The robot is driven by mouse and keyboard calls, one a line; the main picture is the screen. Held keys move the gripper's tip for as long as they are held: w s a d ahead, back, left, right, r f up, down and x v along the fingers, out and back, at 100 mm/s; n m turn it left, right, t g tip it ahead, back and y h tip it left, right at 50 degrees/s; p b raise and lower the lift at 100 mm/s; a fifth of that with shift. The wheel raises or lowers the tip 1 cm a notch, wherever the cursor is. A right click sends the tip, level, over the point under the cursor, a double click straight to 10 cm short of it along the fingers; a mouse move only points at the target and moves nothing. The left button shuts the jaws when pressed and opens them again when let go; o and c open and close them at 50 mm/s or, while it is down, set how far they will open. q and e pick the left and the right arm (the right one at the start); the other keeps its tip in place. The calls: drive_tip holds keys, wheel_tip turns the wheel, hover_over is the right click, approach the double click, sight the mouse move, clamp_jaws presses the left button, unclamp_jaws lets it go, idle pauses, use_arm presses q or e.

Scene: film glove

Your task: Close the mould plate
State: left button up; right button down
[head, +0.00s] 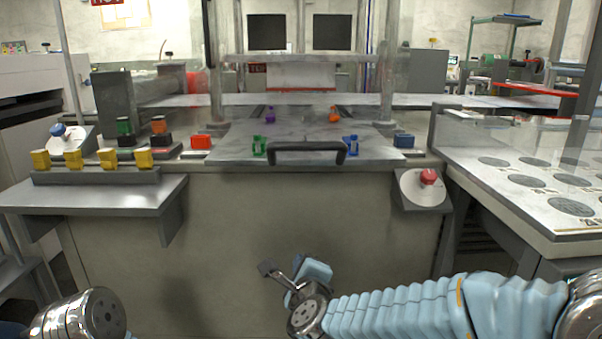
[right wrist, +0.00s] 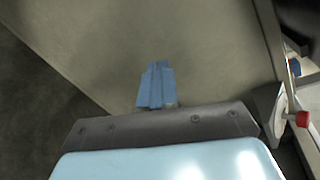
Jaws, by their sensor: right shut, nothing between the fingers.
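The mould plate (head: 240,148) is a grey flat plate on the machine's top, with a dark handle (head: 305,147) along its front edge. A green clip (head: 259,147) and a blue clip (head: 351,145) sit on either side of the handle. A purple clip (head: 270,113) and an orange clip (head: 333,115) sit farther back. My right gripper (head: 292,272) is low in front of the machine's front panel, below and apart from the handle. Its blue fingers (right wrist: 156,84) are together and empty in the right wrist view. My left gripper is out of view.
A side shelf (head: 100,195) with several yellow blocks juts out at the left. A red knob (head: 428,177) on a white dial sits at the panel's right, also in the right wrist view (right wrist: 302,119). A table with round dark discs (head: 570,207) stands at the right.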

drive_tip(key=s+a+r+m+t, duration=0.15)
drive_tip(key=s+r+m, duration=0.3)
drive_tip(key=r, duration=0.55)
drive_tip(key=m+t+h, duration=0.1)
drive_tip(key=m+h, duration=0.1)
drive_tip(key=m, duration=0.7)
approach(301, 161)
drive_tip(key=w+p, duration=0.1)
drive_tip(key=w, duration=0.5)
drive_tip(key=shift+d, duration=0.1)
drive_tip(key=shift+w+p, duration=0.3)
drive_tip(key=shift+w, duration=0.15)
drive_tip(key=shift+w+f, duration=0.1)
